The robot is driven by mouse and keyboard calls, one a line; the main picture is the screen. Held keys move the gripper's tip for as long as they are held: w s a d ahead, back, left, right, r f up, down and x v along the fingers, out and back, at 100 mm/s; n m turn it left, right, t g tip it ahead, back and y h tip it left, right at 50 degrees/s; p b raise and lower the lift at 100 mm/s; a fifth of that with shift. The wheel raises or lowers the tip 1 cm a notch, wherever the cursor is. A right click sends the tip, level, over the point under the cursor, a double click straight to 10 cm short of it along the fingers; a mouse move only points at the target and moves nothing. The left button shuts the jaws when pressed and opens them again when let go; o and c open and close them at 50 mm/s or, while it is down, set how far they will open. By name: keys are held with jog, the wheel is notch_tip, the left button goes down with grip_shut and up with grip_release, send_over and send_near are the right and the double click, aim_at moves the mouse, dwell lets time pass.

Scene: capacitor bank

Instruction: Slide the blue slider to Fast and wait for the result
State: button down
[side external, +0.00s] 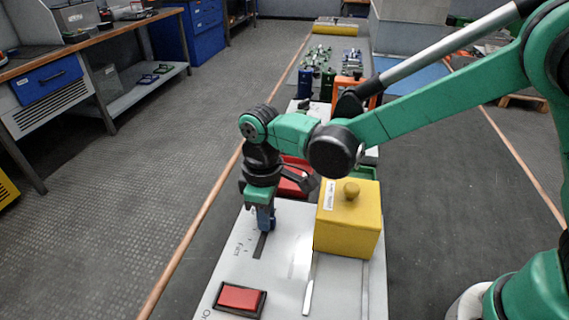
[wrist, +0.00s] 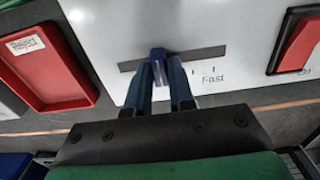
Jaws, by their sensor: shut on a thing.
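The blue slider (wrist: 158,62) stands in a dark slot (wrist: 205,54) in the white panel. In the wrist view it is left of the slot's middle, and the "Fast" label (wrist: 213,79) lies to its right, near the slot's right end. My gripper (side external: 266,226) points down at the panel, with its blue fingers on either side of the slider; it also shows in the wrist view (wrist: 161,78). It is shut on the slider. In the side view the fingers mostly hide the slider, and the free slot (side external: 259,245) runs toward the camera.
A red button (side external: 240,297) in a dark frame sits nearer the camera. A yellow box (side external: 347,222) with a round knob stands right of my gripper. A red tray (wrist: 48,66) labelled "Reject" lies behind the gripper in the side view. The slot ahead of the slider is clear.

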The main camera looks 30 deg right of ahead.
aim_at(257, 255)
jog(key=shift+s+a, duration=2)
jog(key=c, duration=1)
grip_release()
jog(key=shift+o, duration=0.2)
notch_tip(257, 255, up, 7)
jog(key=s+d+r+m+t, duration=0.1)
jog(key=d+m+t, duration=0.2)
jog(key=d, duration=0.7)
jog(key=s+d+r+m+t, duration=0.2)
jog(key=d+m+t, duration=0.2)
jog(key=d, duration=0.6)
jog(key=shift+d+m, duration=0.35)
jog(key=shift+m, duration=0.65)
